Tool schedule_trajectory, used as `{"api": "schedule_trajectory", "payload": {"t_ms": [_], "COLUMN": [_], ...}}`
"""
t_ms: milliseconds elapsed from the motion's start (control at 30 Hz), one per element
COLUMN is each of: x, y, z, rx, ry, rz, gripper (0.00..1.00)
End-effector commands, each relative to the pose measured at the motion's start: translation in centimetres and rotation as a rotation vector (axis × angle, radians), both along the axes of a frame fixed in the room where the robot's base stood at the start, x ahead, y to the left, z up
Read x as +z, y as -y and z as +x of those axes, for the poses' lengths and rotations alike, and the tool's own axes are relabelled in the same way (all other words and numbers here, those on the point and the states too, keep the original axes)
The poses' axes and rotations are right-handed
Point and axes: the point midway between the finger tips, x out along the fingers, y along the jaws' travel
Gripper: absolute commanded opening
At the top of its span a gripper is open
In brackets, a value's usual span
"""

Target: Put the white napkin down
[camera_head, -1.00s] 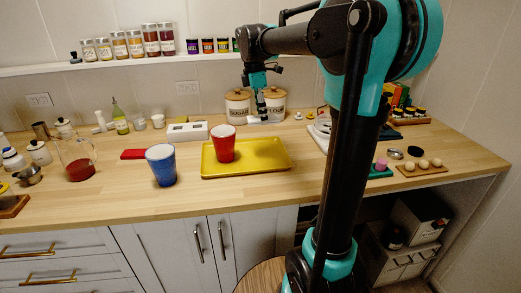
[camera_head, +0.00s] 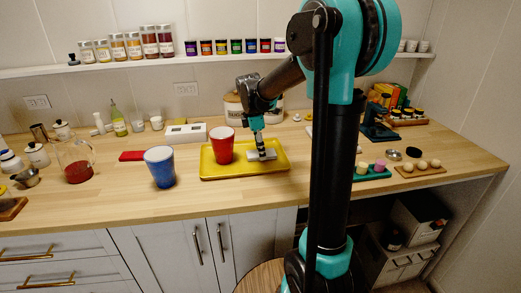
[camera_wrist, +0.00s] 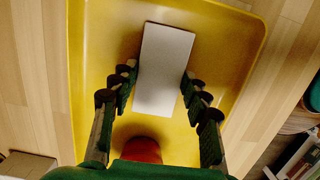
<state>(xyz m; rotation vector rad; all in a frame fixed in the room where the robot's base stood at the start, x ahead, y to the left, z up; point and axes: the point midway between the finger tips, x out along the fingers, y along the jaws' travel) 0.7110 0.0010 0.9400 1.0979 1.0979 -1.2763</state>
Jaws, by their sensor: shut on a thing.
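The white napkin (camera_head: 266,156) is a flat pale rectangle over the right part of the yellow tray (camera_head: 230,171). My gripper (camera_head: 258,150) points down and is shut on it. In the wrist view, the napkin (camera_wrist: 165,60) lies between the two dark fingers of my gripper (camera_wrist: 158,90), with the tray (camera_wrist: 225,35) beneath. It is at or just above the tray floor; I cannot tell if it touches. The red cup (camera_head: 222,143) stands upright on the tray, left of the napkin.
A blue cup (camera_head: 161,168) stands left of the tray. Behind are a white box (camera_head: 186,134) and canisters (camera_head: 233,108), partly hidden by my arm. The wooden counter in front is clear.

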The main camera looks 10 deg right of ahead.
Motion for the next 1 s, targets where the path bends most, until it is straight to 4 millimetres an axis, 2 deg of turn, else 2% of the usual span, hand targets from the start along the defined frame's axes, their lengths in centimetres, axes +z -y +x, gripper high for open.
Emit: {"api": "schedule_trajectory", "payload": {"t_ms": [267,300,433,767,867,1000], "x": [-0.2,-0.2,-0.2,0.0,0.7,2.8], "y": [0.0,0.0,0.0,0.0,-0.1,-0.4], "z": [0.0,0.0,0.0,0.0,0.0,0.0], "rx": [0.0,0.0,0.0,0.0,0.0,0.0], "ry": [0.0,0.0,0.0,0.0,0.0,0.0], "rz": [0.0,0.0,0.0,0.0,0.0,0.0], "gripper": [0.35,0.5,0.66,0.67,0.67,0.67]}}
